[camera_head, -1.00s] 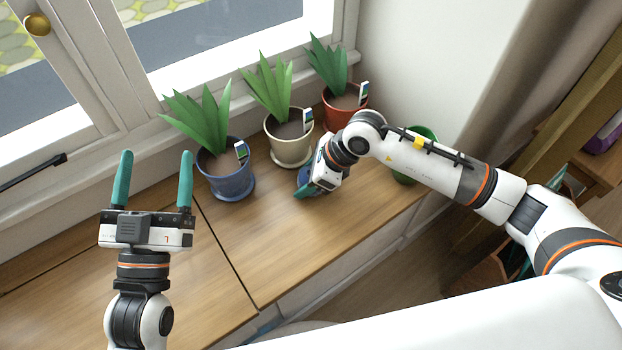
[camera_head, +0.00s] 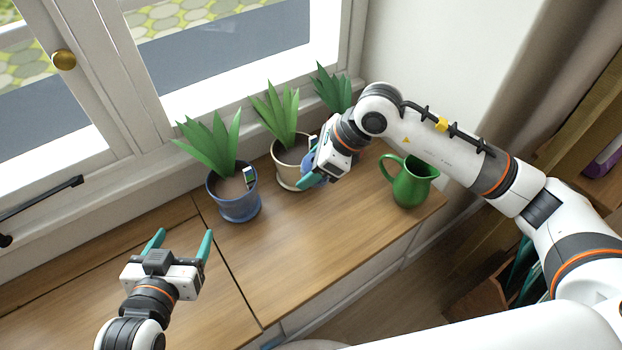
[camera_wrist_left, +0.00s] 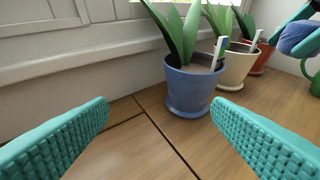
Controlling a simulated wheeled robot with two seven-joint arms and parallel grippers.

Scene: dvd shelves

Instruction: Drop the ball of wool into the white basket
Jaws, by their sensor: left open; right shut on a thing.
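A blue ball of wool (camera_head: 311,164) is partly hidden by my right gripper (camera_head: 309,178), which is shut on it above the wooden sill, in front of the cream pot. The ball also shows at the upper right of the left wrist view (camera_wrist_left: 294,38), between teal fingers. My left gripper (camera_head: 184,235) is open and empty over the left part of the sill; its two teal fingers frame the left wrist view (camera_wrist_left: 162,106). I cannot make out the white basket for sure in either view.
Potted plants stand along the window: a blue pot (camera_head: 235,205), a cream pot (camera_head: 291,174) and a red pot (camera_wrist_left: 263,56). A green jug (camera_head: 412,183) stands near the sill's right end. The wooden sill (camera_head: 300,235) is clear in front of the pots.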

